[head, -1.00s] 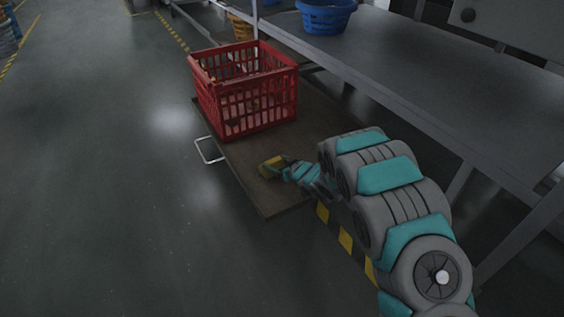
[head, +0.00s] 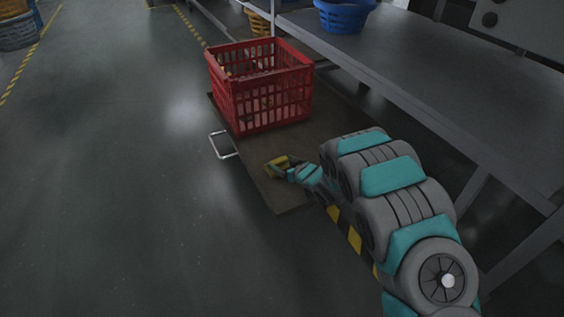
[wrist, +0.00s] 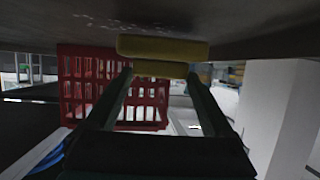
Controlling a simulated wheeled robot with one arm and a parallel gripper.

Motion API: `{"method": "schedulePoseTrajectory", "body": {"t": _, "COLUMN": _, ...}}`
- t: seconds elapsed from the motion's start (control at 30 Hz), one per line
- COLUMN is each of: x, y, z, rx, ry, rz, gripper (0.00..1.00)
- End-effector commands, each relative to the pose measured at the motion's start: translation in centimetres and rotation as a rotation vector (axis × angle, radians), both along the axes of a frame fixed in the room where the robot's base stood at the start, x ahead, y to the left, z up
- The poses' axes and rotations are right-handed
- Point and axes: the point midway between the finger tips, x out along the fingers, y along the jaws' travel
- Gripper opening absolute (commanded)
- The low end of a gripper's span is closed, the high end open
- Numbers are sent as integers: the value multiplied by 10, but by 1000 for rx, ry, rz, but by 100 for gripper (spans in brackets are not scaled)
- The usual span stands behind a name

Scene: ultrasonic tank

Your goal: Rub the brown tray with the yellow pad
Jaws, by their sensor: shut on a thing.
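The brown tray (head: 292,193) is a flat dark board low above the floor, with a red crate on its far part. My gripper (head: 289,168) is over the bare near part of the tray, shut on the yellow pad (head: 277,163). In the wrist view the tray (wrist: 255,28) fills the top of the picture, with pale specks on it. The pad (wrist: 162,47) shows there between the fingertips of my gripper (wrist: 158,75), its flat face at the tray surface. It looks to be touching, but the exact contact is hidden.
The red crate (head: 262,95) with things inside stands close beyond the pad. A metal handle (head: 223,145) sticks out from the tray's left edge. A grey bench (head: 430,85) with a blue basket (head: 343,15) runs along the right.

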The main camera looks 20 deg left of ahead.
Motion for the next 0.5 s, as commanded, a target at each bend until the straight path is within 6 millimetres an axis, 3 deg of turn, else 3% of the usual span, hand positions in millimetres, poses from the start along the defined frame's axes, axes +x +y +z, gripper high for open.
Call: {"method": "schedulePoseTrajectory", "body": {"t": 0.5, "x": 22, "y": -21, "z": 3, "rx": 1, "ry": 0, "rz": -2, "gripper": 31}}
